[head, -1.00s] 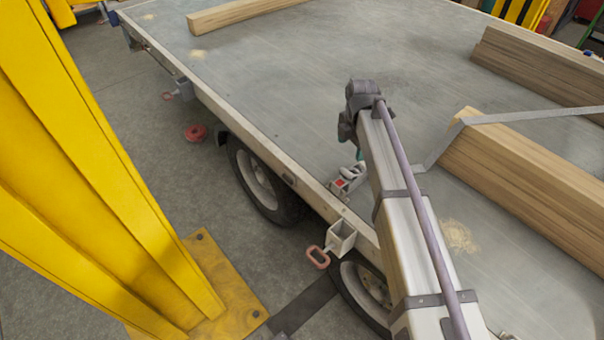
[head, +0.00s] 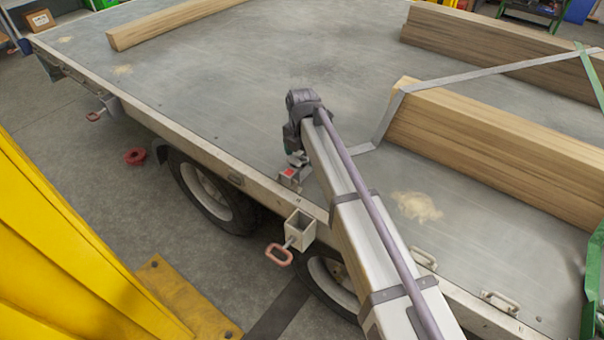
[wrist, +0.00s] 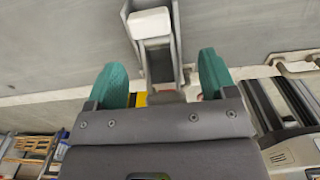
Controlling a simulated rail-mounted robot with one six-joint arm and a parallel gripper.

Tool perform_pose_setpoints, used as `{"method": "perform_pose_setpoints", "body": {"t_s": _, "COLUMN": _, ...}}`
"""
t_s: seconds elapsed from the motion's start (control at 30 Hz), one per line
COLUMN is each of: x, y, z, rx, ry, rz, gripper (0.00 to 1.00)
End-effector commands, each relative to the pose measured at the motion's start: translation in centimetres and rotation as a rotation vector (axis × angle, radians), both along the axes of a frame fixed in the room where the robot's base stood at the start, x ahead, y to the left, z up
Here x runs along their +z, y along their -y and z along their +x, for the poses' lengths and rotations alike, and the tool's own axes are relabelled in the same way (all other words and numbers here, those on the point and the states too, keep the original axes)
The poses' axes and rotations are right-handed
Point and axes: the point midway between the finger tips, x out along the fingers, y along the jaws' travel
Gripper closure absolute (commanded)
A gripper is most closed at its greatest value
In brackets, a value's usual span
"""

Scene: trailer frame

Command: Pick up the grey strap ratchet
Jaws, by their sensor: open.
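The grey strap ratchet (head: 289,176) sits at the near edge of the flatbed, with a small red patch on it, partly hidden by my arm's end. In the wrist view the ratchet (wrist: 158,45) is a grey metal frame with a pale piece and a dark centre. My gripper (wrist: 163,82) has two teal fingertips spread apart, one on each side of the ratchet's lower end. In the head view my gripper (head: 292,150) is just above the ratchet, mostly hidden by my wrist. I cannot tell whether the fingers touch it.
A grey strap (head: 380,125) runs over the timber stack (head: 500,150) on the right. A green strap (head: 590,80) hangs at the far right. A metal bracket with a red handle (head: 279,255) sticks out from the bed's side. A yellow column (head: 60,240) stands at left. The bed's middle is clear.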

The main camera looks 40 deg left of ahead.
Motion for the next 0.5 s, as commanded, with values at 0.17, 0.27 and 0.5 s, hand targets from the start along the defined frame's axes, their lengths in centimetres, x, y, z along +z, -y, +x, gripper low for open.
{"method": "perform_pose_setpoints", "body": {"t_s": 0.17, "x": -2.48, "y": 0.00, "z": -0.01, "rx": 0.000, "ry": 0.000, "rz": 0.000, "gripper": 0.22}}
{"method": "perform_pose_setpoints", "body": {"t_s": 0.27, "x": -2.15, "y": -0.01, "z": 0.00, "rx": 0.000, "ry": 0.000, "rz": 0.000, "gripper": 0.22}}
{"method": "perform_pose_setpoints", "body": {"t_s": 0.5, "x": -2.12, "y": 0.00, "z": 0.00, "rx": 0.000, "ry": 0.000, "rz": 0.000, "gripper": 0.40}}
